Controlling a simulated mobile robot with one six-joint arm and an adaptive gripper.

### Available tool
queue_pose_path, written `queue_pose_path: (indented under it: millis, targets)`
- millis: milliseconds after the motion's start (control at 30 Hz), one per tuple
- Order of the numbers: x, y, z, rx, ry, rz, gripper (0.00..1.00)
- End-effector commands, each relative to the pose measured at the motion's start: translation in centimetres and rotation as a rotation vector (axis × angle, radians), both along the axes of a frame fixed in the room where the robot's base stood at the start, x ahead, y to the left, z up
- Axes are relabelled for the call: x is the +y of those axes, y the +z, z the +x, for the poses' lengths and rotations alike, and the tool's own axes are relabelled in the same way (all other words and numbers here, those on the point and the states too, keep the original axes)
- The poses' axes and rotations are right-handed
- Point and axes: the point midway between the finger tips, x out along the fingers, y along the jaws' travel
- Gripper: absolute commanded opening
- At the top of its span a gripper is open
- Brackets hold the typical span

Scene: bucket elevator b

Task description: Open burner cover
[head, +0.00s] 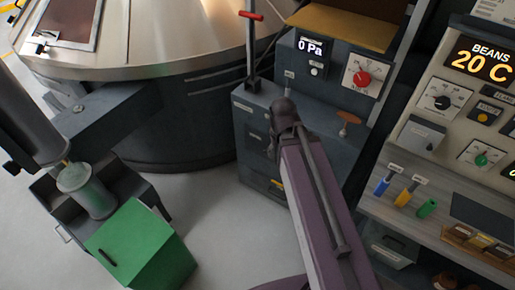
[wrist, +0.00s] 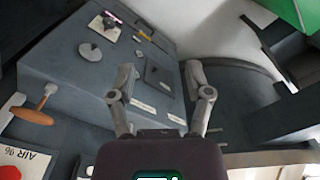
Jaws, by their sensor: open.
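My gripper (wrist: 159,78) is open, with its two fingers spread apart and nothing between them. In the wrist view the fingers reach toward the face of a dark grey cabinet (wrist: 62,58). A small dark square plate (wrist: 160,74), possibly the burner cover, shows on that face between and beyond the fingertips; I cannot tell whether the fingers touch it. In the head view the cabinet (head: 330,140) stands at the centre, and the end of my arm hides part of it.
A red-handled lever (head: 250,50) rises from the cabinet's left side, beside a large round metal vessel (head: 170,40). A brown knob (head: 349,118) sticks out from the cabinet. A control panel with a counter (head: 375,215) stands right. A green box (head: 140,245) is lower left; bare floor lies between.

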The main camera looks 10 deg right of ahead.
Motion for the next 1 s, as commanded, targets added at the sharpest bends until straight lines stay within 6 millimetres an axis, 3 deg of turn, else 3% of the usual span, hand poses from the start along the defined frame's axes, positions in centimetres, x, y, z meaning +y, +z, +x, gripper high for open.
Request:
queue_pose_path:
  millis: [267,1000]
  targets:
    - [-0.3,-2.2,0.8,-0.013,0.043,-0.037,0.73]
    - [-2.9,-14.3,6.5,-0.069,0.39,-0.337,0.73]
